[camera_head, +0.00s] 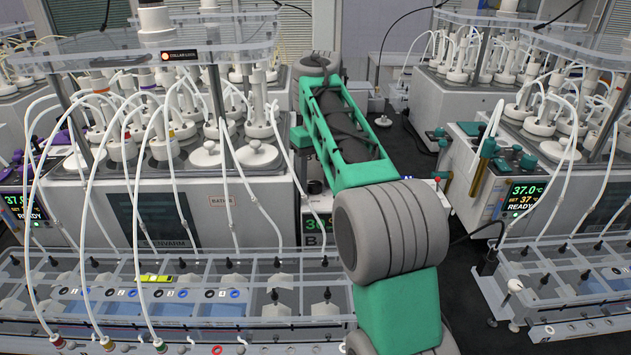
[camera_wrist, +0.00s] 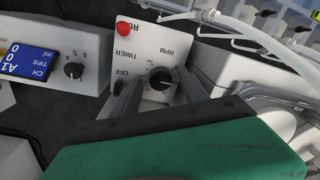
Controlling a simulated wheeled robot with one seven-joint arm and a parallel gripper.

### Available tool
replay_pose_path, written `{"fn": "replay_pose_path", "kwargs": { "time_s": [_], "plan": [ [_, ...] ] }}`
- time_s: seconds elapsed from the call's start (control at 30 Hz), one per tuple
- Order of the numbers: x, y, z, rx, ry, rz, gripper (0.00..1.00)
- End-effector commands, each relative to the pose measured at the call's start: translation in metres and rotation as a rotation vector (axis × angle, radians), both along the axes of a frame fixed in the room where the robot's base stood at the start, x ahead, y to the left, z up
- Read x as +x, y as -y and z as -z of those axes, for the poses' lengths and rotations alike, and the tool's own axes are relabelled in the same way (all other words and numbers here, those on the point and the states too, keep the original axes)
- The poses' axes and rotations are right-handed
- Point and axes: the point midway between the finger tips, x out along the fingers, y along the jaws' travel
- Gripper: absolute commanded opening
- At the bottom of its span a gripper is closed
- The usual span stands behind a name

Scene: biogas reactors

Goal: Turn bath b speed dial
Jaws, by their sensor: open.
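In the wrist view a white control panel shows the words RPM, TIMER and OFF. Its black round dial (camera_wrist: 162,80), below the RPM lettering, has a pale pointer mark. My gripper (camera_wrist: 157,92) is open, with one grey finger on each side of this dial; I cannot tell whether either finger touches it.
A red button (camera_wrist: 123,28) is on the same panel. A grey device with a blue display (camera_wrist: 32,60) and a small knob (camera_wrist: 74,70) lies to the left. White tubes (camera_wrist: 235,30) run close at upper right. Clear racks (camera_head: 190,290) fill the front.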

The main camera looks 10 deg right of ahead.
Motion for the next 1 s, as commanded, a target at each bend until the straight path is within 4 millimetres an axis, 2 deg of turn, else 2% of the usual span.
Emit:
{"fn": "replay_pose_path", "kwargs": {
  "time_s": [0.07,0.67,0.87,1.0],
  "plan": [
    [0.0000,0.0000,-0.0004,0.000,0.000,0.000,0.50],
    [-0.0001,0.0000,-0.0004,0.000,0.000,0.001,0.00],
    [-0.0001,0.0000,-0.0003,0.000,0.000,0.006,0.00],
    [-0.0004,-0.0001,0.0001,0.000,0.000,0.131,0.00]
  ]
}}
